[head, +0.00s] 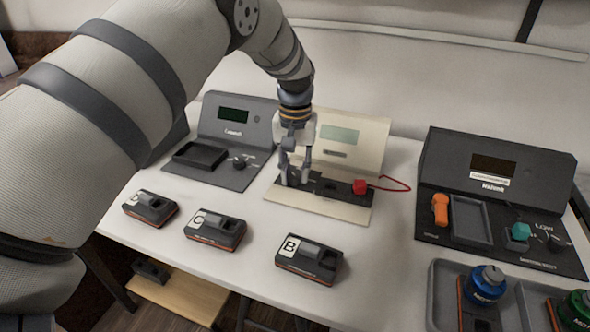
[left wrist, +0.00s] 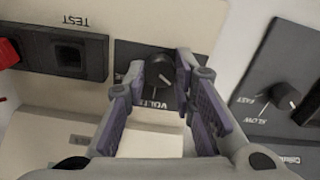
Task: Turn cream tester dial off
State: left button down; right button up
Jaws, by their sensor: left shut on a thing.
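The cream tester (head: 358,138) stands at the middle back of the table, with a greenish screen and a dark strip along its base. Its black dial (left wrist: 160,72) shows in the left wrist view, with lettering that reads VOLTS beside it. In the head view the dial is hidden behind the gripper. My left gripper (head: 294,180) points down at the left end of the dark strip. In the left wrist view its fingers (left wrist: 162,75) are closed on the dial from both sides. My right gripper is in neither view.
A red plug (head: 360,187) with a red cable is at the strip's right end. A grey tester (head: 252,125) stands left, a black tester (head: 505,160) right. Several dark modules, one marked B (head: 309,260), lie in front.

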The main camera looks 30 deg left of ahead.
aim_at(295, 175)
pick_arm(q)
jog(key=shift+n, duration=0.5)
jog(key=c, duration=1.3)
grip_release()
jog(key=shift+c, duration=0.2)
notch_tip(295, 175, up, 12)
